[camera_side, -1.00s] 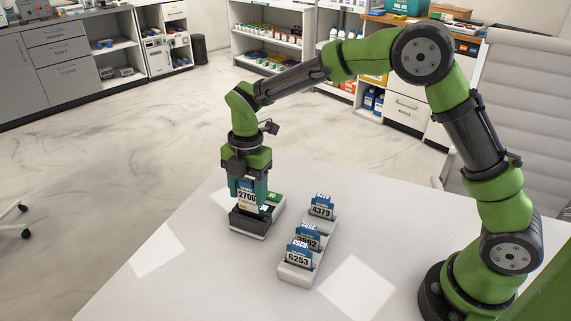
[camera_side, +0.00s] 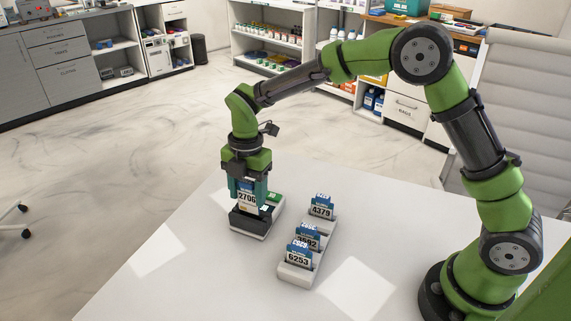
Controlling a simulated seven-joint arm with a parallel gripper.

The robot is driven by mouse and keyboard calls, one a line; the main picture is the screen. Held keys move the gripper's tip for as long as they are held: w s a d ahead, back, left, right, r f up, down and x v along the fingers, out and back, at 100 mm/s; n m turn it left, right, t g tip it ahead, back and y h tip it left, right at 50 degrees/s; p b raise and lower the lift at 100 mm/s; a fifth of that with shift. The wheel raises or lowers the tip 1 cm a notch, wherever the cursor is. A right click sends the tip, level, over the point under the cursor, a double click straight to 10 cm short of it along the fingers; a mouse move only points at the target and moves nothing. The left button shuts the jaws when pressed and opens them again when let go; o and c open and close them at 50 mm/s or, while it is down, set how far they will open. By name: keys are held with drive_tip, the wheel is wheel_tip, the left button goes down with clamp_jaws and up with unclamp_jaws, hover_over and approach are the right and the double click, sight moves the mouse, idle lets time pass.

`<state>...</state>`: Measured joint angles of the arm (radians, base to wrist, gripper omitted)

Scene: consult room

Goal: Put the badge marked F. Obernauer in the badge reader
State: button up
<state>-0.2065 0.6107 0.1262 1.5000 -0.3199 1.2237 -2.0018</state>
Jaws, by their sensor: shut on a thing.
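A blue and white badge numbered 2706 (camera_side: 247,198) stands upright at the badge reader; no name on it can be read at this size. The badge reader (camera_side: 249,225) is a low, dark and light unit with a green part on its right, on the white table. My gripper (camera_side: 248,192) is shut on the badge 2706, its teal fingers on either side. The badge's lower edge is at the reader's dark front part; I cannot tell how deep it sits in the slot.
A white rack (camera_side: 294,275) right of the reader holds badges 4379 (camera_side: 321,211), one ending in 92 (camera_side: 308,242), and 6253 (camera_side: 298,258). The white table (camera_side: 190,285) is bare in front. A white chair (camera_side: 525,110) stands behind at right.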

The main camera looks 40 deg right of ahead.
sight(247, 180)
drive_tip(key=shift+f, duration=2)
idle(1.2)
drive_tip(key=o, duration=1.3)
drive_tip(key=shift+o, duration=0.2)
drive_tip(key=shift+r, duration=3.5)
